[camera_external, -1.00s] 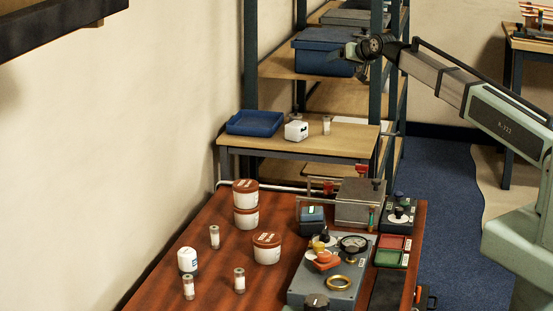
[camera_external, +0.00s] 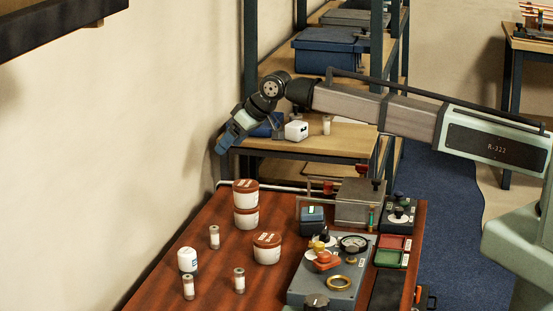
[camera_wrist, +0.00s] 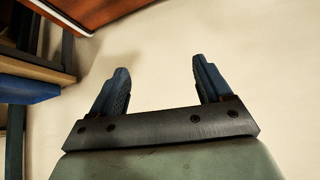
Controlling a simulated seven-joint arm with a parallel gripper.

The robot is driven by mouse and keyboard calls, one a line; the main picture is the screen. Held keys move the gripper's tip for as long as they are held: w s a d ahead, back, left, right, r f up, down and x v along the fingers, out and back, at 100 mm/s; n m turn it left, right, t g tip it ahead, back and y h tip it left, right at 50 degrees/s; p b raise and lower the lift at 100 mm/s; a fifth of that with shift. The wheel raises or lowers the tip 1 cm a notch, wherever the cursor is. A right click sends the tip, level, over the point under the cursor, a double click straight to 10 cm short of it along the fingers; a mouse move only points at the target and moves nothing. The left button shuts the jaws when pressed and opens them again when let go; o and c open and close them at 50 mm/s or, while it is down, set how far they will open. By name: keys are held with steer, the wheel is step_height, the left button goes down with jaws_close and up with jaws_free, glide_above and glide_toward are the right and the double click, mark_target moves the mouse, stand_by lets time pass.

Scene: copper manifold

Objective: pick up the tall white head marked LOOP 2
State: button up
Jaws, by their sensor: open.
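No LOOP 2 lettering is readable in any view. In the external view, a white rounded piece with a blue mark (camera_external: 187,260) stands on the near red-brown table (camera_external: 150,292), and a white block with a dark mark (camera_external: 296,131) sits on the wooden bench behind. I cannot tell whether either is the tall white head. My gripper (camera_external: 222,148) hangs in the air by the wall, left of the bench and above the near table's far end. In the wrist view my gripper (camera_wrist: 157,72) is open and empty, with pale wall between its fingers.
Several small capped cylinders (camera_external: 239,280) and brown-lidded tubs (camera_external: 267,249) stand on the near table. A grey panel with a gauge (camera_external: 340,283) is at its right. A blue tray (camera_external: 270,122) on the bench is partly hidden by my arm. The shelf's dark posts (camera_external: 250,50) rise behind.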

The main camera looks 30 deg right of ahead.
steer(key=s+a+f+n+g, duration=0.2)
steer(key=s+a+f+n, duration=0.1)
steer(key=s+a, duration=0.7)
steer(key=n+g+h, duration=0.1)
steer(key=n+g, duration=0.1)
steer(key=n, duration=0.1)
glide_toward(188, 251)
steer(key=x, duration=1.2)
steer(key=shift+w+f, duration=0.1)
steer(key=shift+w, duration=0.1)
steer(key=c, duration=1.1)
